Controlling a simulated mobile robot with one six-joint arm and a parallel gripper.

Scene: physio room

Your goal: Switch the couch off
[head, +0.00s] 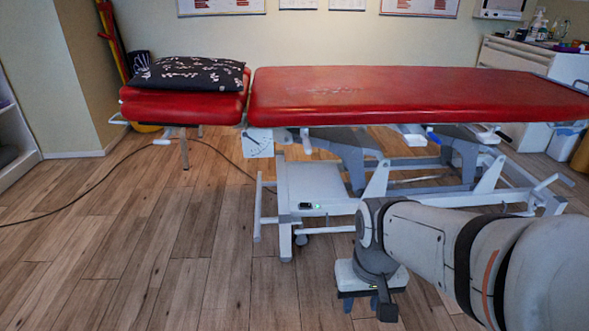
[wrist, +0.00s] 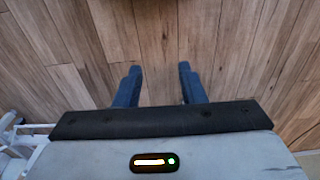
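The couch (head: 400,95) has a red padded top on a white and grey frame and stands across the head view. A small black switch housing (head: 305,205) with a lit green spot sits on the near side of its lower frame. The rocker's position is too small to tell. My gripper (head: 361,303) points down in front of the frame, to the right of the switch and nearer to me. In the wrist view my gripper (wrist: 160,78) is open, with two blue fingers apart and only floor between them. The switch is not recognisable in the wrist view.
A patterned pillow (head: 186,73) lies on the couch's head section. A dark cable (head: 95,187) runs over the wooden floor to the left. A white cabinet (head: 515,55) with bottles stands at the back right. The floor at front left is clear.

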